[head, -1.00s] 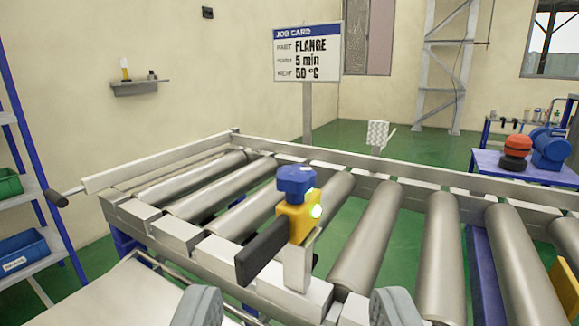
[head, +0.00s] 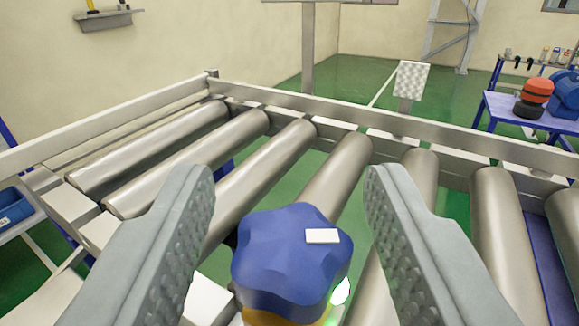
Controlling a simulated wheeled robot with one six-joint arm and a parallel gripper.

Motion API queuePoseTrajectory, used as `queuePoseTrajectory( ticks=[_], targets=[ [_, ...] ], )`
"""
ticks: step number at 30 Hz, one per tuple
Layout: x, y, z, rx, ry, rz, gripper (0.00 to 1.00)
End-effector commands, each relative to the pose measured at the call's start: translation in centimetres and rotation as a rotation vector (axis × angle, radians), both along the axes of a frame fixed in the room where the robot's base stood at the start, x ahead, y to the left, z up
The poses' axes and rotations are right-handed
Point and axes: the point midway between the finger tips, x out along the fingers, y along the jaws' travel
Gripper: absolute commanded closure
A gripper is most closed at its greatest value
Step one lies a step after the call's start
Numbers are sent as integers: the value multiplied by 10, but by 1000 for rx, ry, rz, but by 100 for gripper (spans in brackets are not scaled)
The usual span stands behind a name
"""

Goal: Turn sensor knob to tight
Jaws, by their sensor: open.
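The sensor knob (head: 275,262) is a blue lobed cap with a white mark (head: 322,236) on its top, toward its right side. It sits on a yellow sensor body (head: 285,316), mostly hidden below it, with a bright green-white light (head: 341,291) at the right. My gripper (head: 290,190) is open, one grey ridged finger on each side of the knob. There is a visible gap on both sides in the picture, and neither finger appears to touch the knob. Any tight or loose markings are not visible.
A conveyor with metal rollers (head: 262,165) lies behind the knob, bounded by a far rail (head: 370,120). A blue table (head: 530,115) with a red-and-black object (head: 533,98) stands at the right. A wall shelf (head: 108,18) is at upper left.

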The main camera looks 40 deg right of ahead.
Motion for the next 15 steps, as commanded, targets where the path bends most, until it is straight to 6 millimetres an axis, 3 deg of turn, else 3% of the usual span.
queuePoseTrajectory(
  ticks=[8,15],
  targets=[
    [1,-1,0,0,0,0,53],
    [1,-1,0,0,0,0,97]
  ],
)
